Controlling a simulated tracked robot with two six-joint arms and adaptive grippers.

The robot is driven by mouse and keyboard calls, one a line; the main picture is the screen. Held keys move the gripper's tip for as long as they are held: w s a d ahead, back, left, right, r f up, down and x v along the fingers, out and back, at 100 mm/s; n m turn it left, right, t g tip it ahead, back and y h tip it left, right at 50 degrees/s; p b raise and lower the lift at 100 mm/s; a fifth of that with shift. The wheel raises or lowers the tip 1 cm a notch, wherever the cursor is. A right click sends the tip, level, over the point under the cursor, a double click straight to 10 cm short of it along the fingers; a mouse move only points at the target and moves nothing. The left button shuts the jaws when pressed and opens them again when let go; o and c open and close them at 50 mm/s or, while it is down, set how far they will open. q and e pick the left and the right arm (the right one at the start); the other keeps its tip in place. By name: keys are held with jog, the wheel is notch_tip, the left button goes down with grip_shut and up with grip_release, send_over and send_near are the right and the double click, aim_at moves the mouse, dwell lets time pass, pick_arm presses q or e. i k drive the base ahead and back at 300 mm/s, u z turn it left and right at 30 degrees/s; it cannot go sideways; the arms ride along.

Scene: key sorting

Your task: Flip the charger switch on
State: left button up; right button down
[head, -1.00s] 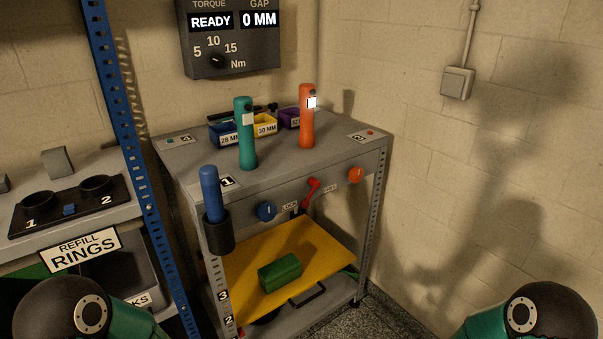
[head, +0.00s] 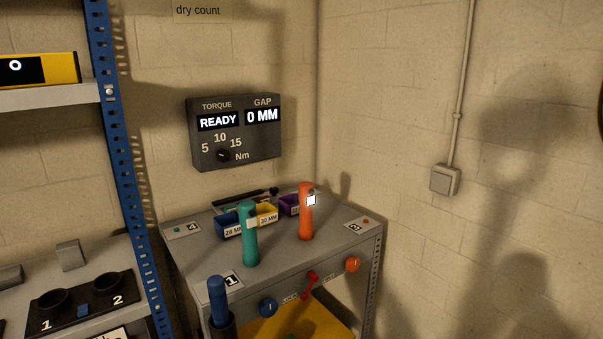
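No switch labelled as a charger shows. A grey wall box (head: 445,180) with a square face sits on the right wall under a conduit; I cannot tell its setting. A red lever (head: 311,286) is on the front of the grey bench, tilted up to the right, between a blue knob (head: 268,306) and an orange knob (head: 352,264). A dark panel (head: 236,158) on the back wall reads READY and 0 MM and has a small dial (head: 223,156). Neither of my grippers is in view.
A teal cylinder (head: 250,240) and an orange cylinder (head: 305,215) stand on the bench top (head: 285,260). Small labelled bins (head: 264,216) are behind them. A blue cylinder (head: 218,295) is at the front left corner. A blue post (head: 126,140) rises on the left.

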aim_at(82, 310)
jog(key=z, duration=1.6)
jog(key=i, duration=0.1)
jog(key=u, duration=2.85)
jog(key=k, duration=1.35)
jog(key=z, duration=0.55)
jog(key=i, duration=1.85)
jog(key=u, duration=0.05)
